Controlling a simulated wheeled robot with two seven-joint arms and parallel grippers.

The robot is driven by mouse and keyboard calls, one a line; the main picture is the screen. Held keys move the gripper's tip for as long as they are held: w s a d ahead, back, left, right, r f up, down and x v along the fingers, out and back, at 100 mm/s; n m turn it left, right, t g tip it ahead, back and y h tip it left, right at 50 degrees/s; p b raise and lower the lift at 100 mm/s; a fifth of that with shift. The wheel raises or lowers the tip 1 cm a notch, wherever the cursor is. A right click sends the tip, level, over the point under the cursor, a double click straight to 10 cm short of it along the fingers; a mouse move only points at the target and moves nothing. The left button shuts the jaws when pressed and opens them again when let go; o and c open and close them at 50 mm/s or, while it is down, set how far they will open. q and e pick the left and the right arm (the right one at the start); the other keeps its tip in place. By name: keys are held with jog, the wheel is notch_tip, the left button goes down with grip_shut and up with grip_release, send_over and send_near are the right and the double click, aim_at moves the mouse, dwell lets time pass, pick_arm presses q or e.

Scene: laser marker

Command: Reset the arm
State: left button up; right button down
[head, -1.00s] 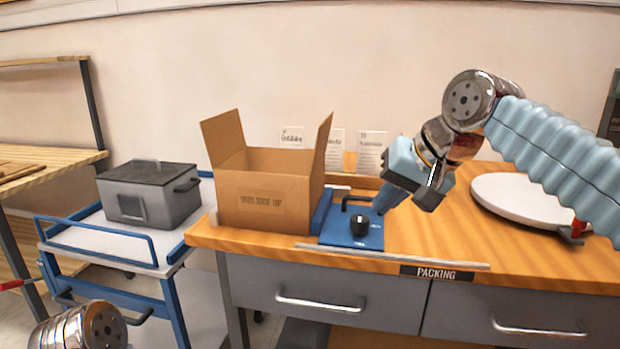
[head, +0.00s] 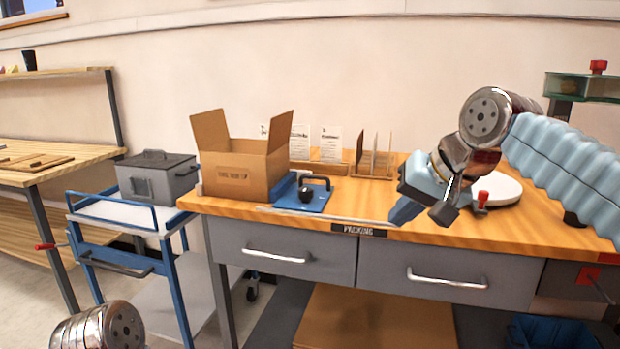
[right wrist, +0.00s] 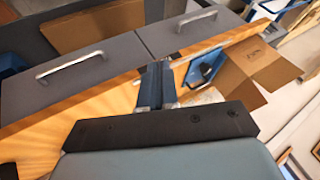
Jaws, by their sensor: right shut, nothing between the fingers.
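My right arm comes in from the right in the head view. Its gripper (head: 405,211) hangs over the front edge of the packing table (head: 520,222), pointing down and left. The blue fingers are together with nothing between them. In the right wrist view the shut fingers (right wrist: 156,85) show above the table edge and the grey drawers. My left arm shows only as a metal link at the lower left of the head view; the left gripper is out of frame.
An open cardboard box (head: 240,165) and a blue plate with a black-handled tool (head: 305,194) stand left of the right gripper. A white disc (head: 503,190) lies behind it. A blue cart (head: 120,217) with a grey case (head: 157,178) stands at the left.

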jog(key=w+a+f+g, duration=0.1)
jog(key=w+a+f, duration=0.1)
jog(key=f, duration=0.9)
jog(key=w+a+f+g, duration=0.1)
jog(key=w+f, duration=0.1)
jog(key=f, duration=1)
jog(key=w+a+f+g, duration=0.1)
jog(key=w+a+f, duration=0.15)
jog(key=f, duration=0.85)
jog(key=s+f+g, duration=0.1)
jog(key=s+f, duration=0.4)
jog(key=f, duration=0.5)
jog(key=s+f, duration=0.5)
jog(key=f, duration=0.4)
jog(key=s+f+g, duration=0.1)
jog(key=s+f, duration=0.8)
jog(key=s, duration=0.5)
jog(key=shift+s+d, duration=0.3)
jog(key=shift+s, duration=0.1)
jog(key=shift+f, duration=0.1)
